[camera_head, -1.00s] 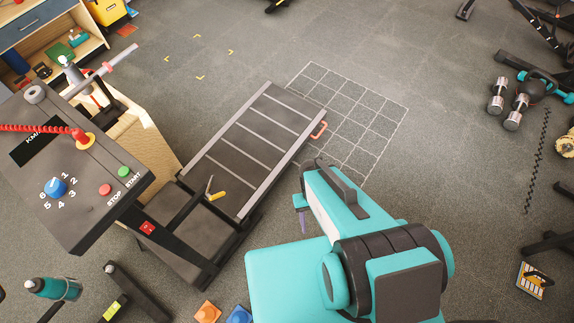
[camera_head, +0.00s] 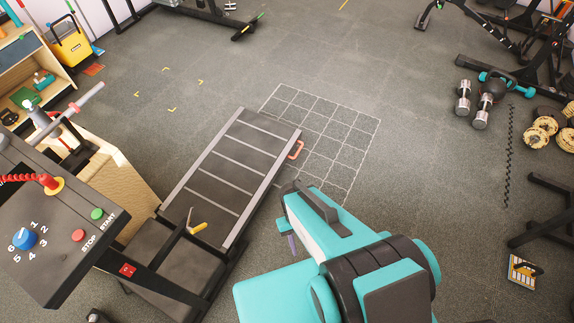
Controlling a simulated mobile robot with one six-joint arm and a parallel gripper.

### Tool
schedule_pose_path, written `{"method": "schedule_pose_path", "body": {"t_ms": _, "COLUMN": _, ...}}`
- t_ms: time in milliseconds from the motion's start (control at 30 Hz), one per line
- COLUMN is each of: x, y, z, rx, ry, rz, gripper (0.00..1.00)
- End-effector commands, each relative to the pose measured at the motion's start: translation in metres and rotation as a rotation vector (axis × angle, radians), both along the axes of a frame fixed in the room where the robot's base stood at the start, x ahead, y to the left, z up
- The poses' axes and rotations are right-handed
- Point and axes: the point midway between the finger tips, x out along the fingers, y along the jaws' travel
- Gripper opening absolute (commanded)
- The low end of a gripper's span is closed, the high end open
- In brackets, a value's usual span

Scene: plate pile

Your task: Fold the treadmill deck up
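The treadmill deck (camera_head: 232,170) lies low and flat along the floor, a dark belt with several light cross stripes and grey side rails. A red-orange handle (camera_head: 296,150) sticks out from its right side near the far end. The treadmill console (camera_head: 50,228) with a blue dial and red and green buttons stands at the left. A yellow-handled tool (camera_head: 198,229) lies at the near end of the deck. My teal arm reaches in from the lower right, to the right of the deck and apart from the handle. Its fingers are not clearly visible; a small purple part shows near its end.
A white grid (camera_head: 342,125) is marked on the floor beyond the handle. Dumbbells (camera_head: 481,108) and other gym gear stand at the right. A wooden box (camera_head: 112,190) and a shelf are at the left. The floor around the grid is clear.

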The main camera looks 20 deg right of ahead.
Motion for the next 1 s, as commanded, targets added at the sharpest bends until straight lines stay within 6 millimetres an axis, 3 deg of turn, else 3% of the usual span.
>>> {"method": "schedule_pose_path", "body": {"t_ms": 100, "x": -0.001, "y": 0.000, "z": -0.019, "rx": 0.001, "ry": 0.006, "rz": 0.002, "gripper": 0.31}}
{"method": "schedule_pose_path", "body": {"t_ms": 333, "x": -0.003, "y": 0.000, "z": -0.038, "rx": 0.003, "ry": 0.015, "rz": 0.005, "gripper": 0.31}}
{"method": "schedule_pose_path", "body": {"t_ms": 1000, "x": -0.004, "y": 0.000, "z": -0.038, "rx": 0.003, "ry": 0.017, "rz": 0.005, "gripper": 0.31}}
